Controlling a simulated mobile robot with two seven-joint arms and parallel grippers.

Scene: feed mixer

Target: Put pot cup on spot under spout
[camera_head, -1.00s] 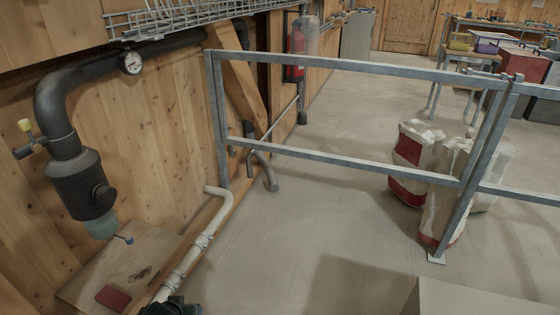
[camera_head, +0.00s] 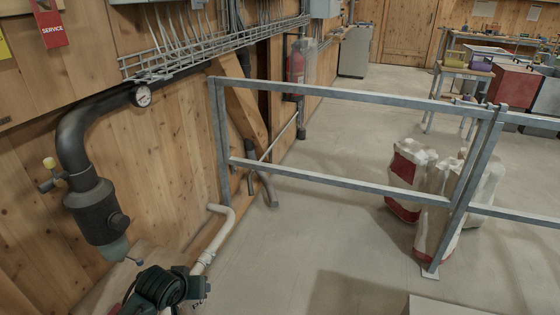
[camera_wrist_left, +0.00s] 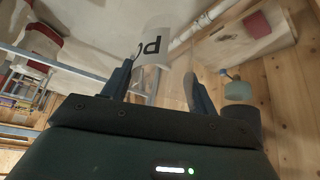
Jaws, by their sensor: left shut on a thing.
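My left gripper (camera_head: 188,292) is at the bottom of the head view, right of and nearer than the spout. In the head view only a bit of the label (camera_head: 199,302) shows. The spout's teal outlet (camera_head: 115,250) hangs under the dark pipe fitting (camera_head: 97,212); it also shows in the wrist view (camera_wrist_left: 238,90). The red spot (camera_wrist_left: 257,24) lies on the wooden board beyond the outlet. My right gripper is out of view.
A white pipe (camera_head: 208,252) runs along the floor beside the wooden wall. A grey railing (camera_head: 340,180) stands across the middle, with several sacks (camera_head: 408,180) behind it. The floor (camera_head: 300,240) between pipe and railing is clear.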

